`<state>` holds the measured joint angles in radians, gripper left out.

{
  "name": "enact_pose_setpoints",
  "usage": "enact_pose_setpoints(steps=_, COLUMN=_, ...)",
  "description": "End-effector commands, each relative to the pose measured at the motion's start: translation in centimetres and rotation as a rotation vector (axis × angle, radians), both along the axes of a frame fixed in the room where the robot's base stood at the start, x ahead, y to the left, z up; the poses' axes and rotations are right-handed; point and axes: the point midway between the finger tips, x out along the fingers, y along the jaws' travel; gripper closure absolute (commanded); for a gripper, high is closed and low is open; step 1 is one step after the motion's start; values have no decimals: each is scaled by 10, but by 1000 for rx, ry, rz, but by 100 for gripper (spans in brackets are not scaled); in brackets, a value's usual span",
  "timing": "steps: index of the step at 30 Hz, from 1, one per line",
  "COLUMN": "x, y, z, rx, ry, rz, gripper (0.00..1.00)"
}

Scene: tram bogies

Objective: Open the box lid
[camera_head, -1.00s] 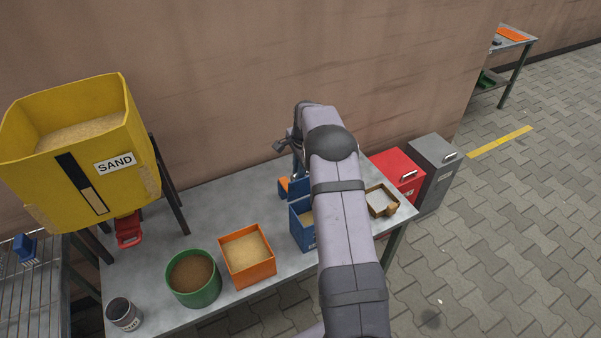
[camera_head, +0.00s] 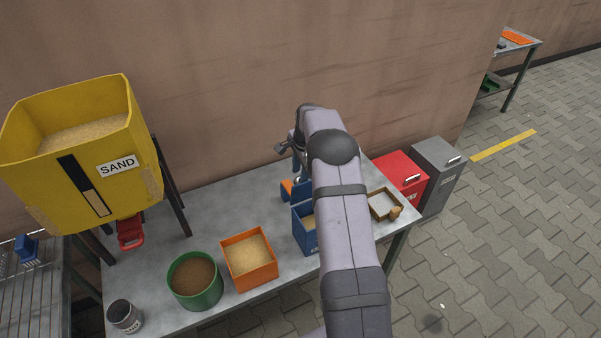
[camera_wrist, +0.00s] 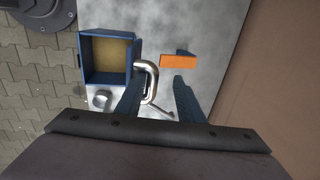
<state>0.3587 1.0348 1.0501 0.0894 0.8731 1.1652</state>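Two closed boxes with handled lids stand on the floor past the table's right end in the head view: a red box (camera_head: 399,170) and a grey box (camera_head: 436,165). I cannot tell which one is meant. An open blue box (camera_wrist: 104,60) with sandy contents shows in the wrist view, with a bent metal handle (camera_wrist: 152,84) beside it. My gripper (camera_wrist: 157,78) has its two blue fingers apart, above the table. The handle shows between them, but no grip on it is visible. In the head view my arm hides most of the gripper and part of the blue box.
The grey table (camera_head: 235,205) carries an orange sand box (camera_head: 250,275), a green tub (camera_head: 195,303), a dark can (camera_head: 124,317) and a wood-framed tray (camera_head: 371,205). A yellow sand hopper (camera_head: 125,190) stands left. A wall rises behind. Paved floor is free at right.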

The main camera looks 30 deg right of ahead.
Motion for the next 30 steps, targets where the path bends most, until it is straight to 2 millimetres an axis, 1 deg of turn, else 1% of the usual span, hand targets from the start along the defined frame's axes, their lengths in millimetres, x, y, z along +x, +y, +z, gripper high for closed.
enact_pose_setpoints(steps=5, x=1, y=0, z=4, rx=0, ry=-5, rz=-1, gripper=68)
enact_pose_setpoints(steps=8, x=0, y=0, z=11, rx=0, ry=-5, rz=-1, gripper=68)
enact_pose_setpoints(steps=18, x=-9, y=0, z=53, rx=-1, ry=-5, rz=-1, gripper=68)
enact_pose_setpoints(steps=21, x=-12, y=0, z=63, rx=0, ry=-4, rz=0, gripper=68)
enact_pose_setpoints(steps=25, x=-14, y=0, z=70, rx=0, ry=-1, rz=0, gripper=68)
enact_pose_setpoints(steps=30, x=-14, y=0, z=72, rx=0, ry=-1, rz=0, gripper=68)
